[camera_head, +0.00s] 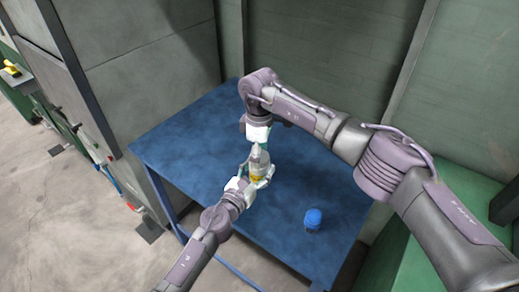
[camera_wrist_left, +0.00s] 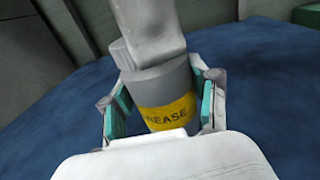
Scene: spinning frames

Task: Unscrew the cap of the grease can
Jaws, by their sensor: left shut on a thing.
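My right gripper (camera_head: 262,148) points down from above at the can's top. Its fingers are small and partly hidden, so I cannot tell whether they grip the cap. The cap itself cannot be made out clearly.
The blue table (camera_head: 190,145) is mostly clear. A blue lidded container (camera_head: 313,219) stands at its front right. Grey walls (camera_head: 310,45) rise behind the table, and a green surface (camera_head: 400,250) lies to the right under my right arm.

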